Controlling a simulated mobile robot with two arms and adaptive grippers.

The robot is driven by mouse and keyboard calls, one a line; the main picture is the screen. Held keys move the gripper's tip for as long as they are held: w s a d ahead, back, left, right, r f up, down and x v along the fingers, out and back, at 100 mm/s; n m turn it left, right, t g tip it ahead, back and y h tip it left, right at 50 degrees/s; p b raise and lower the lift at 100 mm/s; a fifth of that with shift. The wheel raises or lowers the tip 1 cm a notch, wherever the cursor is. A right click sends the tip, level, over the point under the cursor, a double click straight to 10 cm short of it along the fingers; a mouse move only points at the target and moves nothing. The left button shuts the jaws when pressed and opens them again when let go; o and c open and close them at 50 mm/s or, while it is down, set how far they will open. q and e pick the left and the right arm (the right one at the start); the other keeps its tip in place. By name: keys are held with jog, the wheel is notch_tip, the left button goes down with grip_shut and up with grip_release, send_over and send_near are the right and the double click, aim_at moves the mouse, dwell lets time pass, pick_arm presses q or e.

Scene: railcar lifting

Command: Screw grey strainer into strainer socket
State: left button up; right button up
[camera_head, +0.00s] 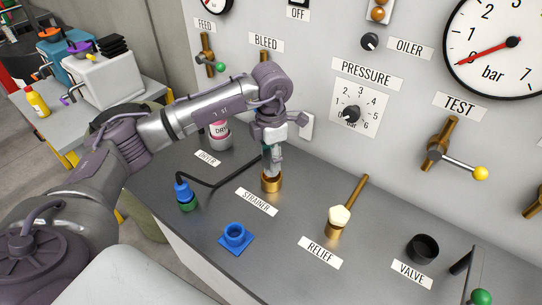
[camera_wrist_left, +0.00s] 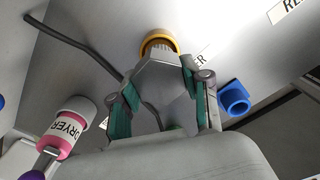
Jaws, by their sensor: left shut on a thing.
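The strainer socket is a brass ring (camera_head: 271,183) on the grey bench behind the STRAINER label (camera_head: 257,201). My left gripper (camera_head: 272,150) points down over it, shut on the grey strainer (camera_head: 274,165). The strainer's lower end meets or sits inside the brass ring; how deep it is seated cannot be told. In the left wrist view the grey strainer (camera_wrist_left: 168,85) lies between the green-padded fingers, with the brass socket (camera_wrist_left: 160,42) just beyond its end. My right gripper is not in view.
A blue socket (camera_head: 235,236) stands in front, a blue-green fitting with a black hose (camera_head: 186,195) to the left. The pink-white dryer (camera_head: 219,132) is behind. The brass relief valve (camera_head: 340,218) and black valve cup (camera_head: 423,247) are to the right. The gauge panel (camera_head: 330,60) rises behind.

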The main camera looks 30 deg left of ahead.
pick_arm(q)
jog(key=shift+f+b, duration=1.6)
jog(key=shift+f, duration=0.25)
jog(key=o, duration=1.4)
notch_tip(320, 180, up, 12)
jog(key=shift+r, duration=0.1)
jog(key=shift+o, duration=0.2)
